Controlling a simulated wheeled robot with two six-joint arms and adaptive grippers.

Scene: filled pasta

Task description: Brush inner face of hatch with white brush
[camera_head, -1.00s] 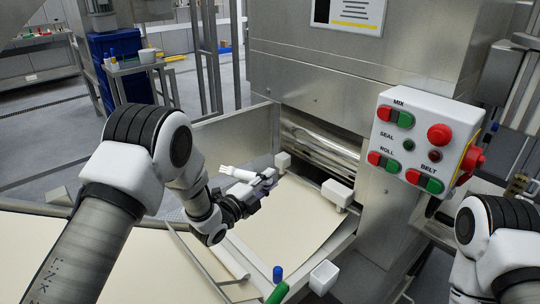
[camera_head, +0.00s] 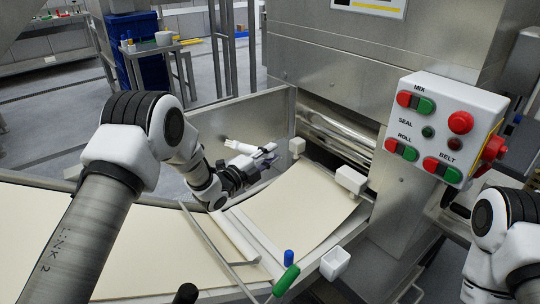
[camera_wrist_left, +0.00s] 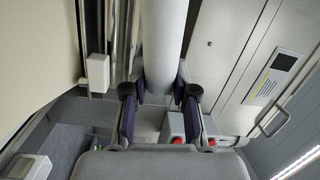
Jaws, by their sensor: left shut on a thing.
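My left gripper (camera_head: 266,158) is shut on the white brush (camera_head: 240,147), held level above the pasta sheet. The brush points left in the head view, its pale head at the far end. In the left wrist view its white round body (camera_wrist_left: 165,45) lies between the two dark fingers (camera_wrist_left: 160,90). A flat steel panel (camera_head: 243,122), which may be the hatch, stands behind the brush; I cannot tell which face is its inner one. The brush appears apart from it. My right arm shows at the lower right, but its gripper is out of view.
A pale pasta sheet (camera_head: 300,205) lies under the gripper, running toward steel rollers (camera_head: 340,135). White blocks (camera_head: 351,180) flank the sheet. A button box (camera_head: 440,128) stands at the right.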

